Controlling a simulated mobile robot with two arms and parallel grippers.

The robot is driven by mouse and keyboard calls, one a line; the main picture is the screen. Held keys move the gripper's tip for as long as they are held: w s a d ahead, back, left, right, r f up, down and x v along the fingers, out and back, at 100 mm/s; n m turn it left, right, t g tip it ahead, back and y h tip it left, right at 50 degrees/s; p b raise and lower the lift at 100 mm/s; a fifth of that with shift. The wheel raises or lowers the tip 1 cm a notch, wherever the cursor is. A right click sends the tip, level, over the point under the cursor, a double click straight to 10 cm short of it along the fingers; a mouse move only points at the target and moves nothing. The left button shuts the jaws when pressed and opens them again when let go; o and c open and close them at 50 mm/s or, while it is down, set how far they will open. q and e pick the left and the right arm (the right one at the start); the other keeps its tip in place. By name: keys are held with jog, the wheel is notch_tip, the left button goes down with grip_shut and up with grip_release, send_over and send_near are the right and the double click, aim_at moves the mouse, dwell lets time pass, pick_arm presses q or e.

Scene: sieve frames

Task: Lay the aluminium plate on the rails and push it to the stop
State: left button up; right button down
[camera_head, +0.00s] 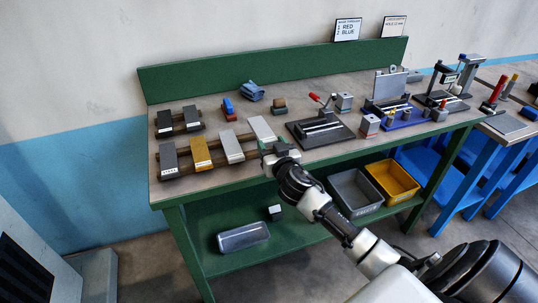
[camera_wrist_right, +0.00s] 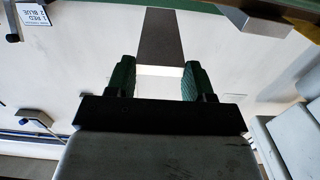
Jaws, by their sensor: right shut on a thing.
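My right gripper (camera_head: 272,150) is at the front right end of the row of plates. It is shut on the near end of a pale silver plate (camera_head: 261,128). In the wrist view the right gripper's fingers (camera_wrist_right: 158,80) flank the plate's bright end, and the plate (camera_wrist_right: 160,36) runs away darker beyond them. A similar pale plate (camera_head: 231,147) lies to its left; I cannot read their labels. A dark fixture (camera_head: 322,130) with rail-like bars and a red-handled clamp stands to the right of the gripper. My left gripper is not in view.
A brass-coloured plate (camera_head: 201,153) and a dark plate (camera_head: 169,157) lie on the bars at left. A blue cloth (camera_head: 252,92) and small blocks lie behind. Other fixtures (camera_head: 388,103) stand farther right. Grey (camera_head: 354,191) and yellow (camera_head: 391,181) bins are below the bench top.

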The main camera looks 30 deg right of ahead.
jog(key=shift+w+d+f, duration=0.1)
jog(key=shift+w+f, duration=0.3)
jog(key=shift+w, duration=0.4)
jog(key=shift+f+b, duration=0.45)
jog(key=shift+f, duration=1.4)
jog(key=shift+c, duration=2.1)
grip_release()
jog(key=shift+f, duration=0.2)
jog(key=shift+s+f, duration=0.15)
jog(key=shift+s, duration=0.05)
jog(key=b+v, duration=0.1)
jog(key=v, duration=0.9)
jog(key=shift+s+b, duration=0.25)
jog(key=shift+b, duration=0.05)
